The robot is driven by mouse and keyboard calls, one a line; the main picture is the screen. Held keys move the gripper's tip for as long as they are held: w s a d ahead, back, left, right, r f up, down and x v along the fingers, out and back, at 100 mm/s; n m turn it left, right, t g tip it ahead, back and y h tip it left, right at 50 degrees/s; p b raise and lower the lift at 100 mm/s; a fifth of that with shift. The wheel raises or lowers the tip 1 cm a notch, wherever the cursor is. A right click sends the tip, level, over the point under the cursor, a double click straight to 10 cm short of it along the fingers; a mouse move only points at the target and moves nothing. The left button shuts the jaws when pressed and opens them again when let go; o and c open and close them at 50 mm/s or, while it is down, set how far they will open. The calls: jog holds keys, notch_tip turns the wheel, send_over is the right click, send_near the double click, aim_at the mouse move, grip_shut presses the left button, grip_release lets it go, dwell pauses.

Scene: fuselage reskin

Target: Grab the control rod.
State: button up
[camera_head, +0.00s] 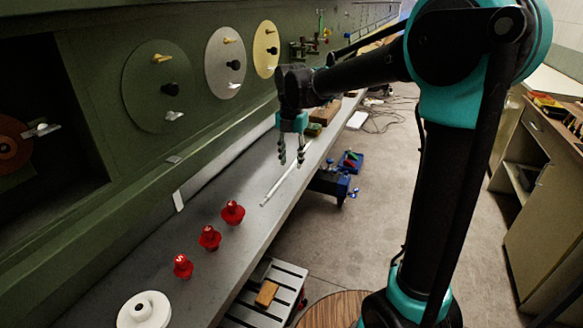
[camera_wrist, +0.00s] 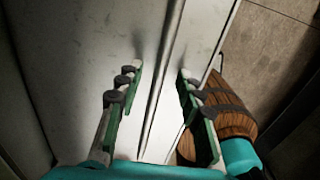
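The control rod (camera_head: 281,184) is a thin pale rod lying on the grey bench top, lengthwise near the bench's outer edge. In the wrist view the rod (camera_wrist: 157,95) runs between the two fingers, from the top of the picture down toward the palm. My gripper (camera_head: 291,161) points down over the rod's middle-to-far part. In the wrist view my gripper (camera_wrist: 159,71) is open, with a finger on each side of the rod and a clear gap to it. I cannot tell the exact height between fingertips and rod.
Several red knobs (camera_head: 209,238) and a white disc (camera_head: 143,310) stand on the near bench (camera_head: 150,262). The green panel with round plates (camera_head: 158,87) rises at left. Blue items (camera_head: 350,162) lie beyond the bench's right edge. A cabinet (camera_head: 540,200) stands at right.

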jog(key=shift+f, duration=0.4)
grip_shut()
jog(key=shift+r, duration=0.15)
